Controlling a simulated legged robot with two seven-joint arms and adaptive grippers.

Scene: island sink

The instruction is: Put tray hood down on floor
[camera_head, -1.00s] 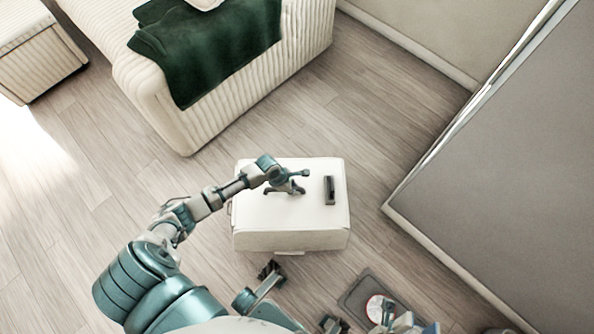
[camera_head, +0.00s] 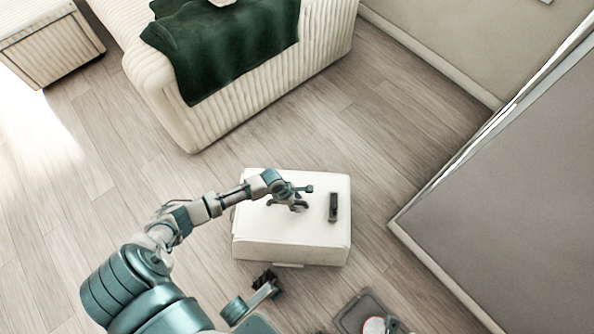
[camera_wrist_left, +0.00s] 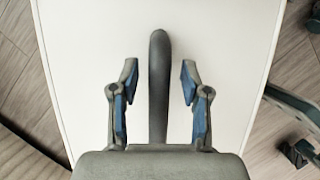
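The tray hood, seen as a white box-like body (camera_head: 262,236) with rounded corners, stands upright on the wooden floor in the head view. A dark upright handle (camera_head: 333,207) is on the right part of its top. In the left wrist view the white top (camera_wrist_left: 75,60) fills most of the picture, with the dark handle (camera_wrist_left: 159,80) at its middle. My left gripper (camera_head: 301,199) is over the top, just left of the handle. Its blue-padded fingers (camera_wrist_left: 154,95) are spread, one on each side of the handle in that view, with gaps.
A ribbed cream sofa (camera_head: 260,98) with a dark green cloth (camera_head: 235,50) stands behind. A big grey panel (camera_head: 510,190) is at the right. A dark square pad (camera_head: 350,318) lies at the bottom. Bare floor (camera_head: 360,120) shows between sofa and panel.

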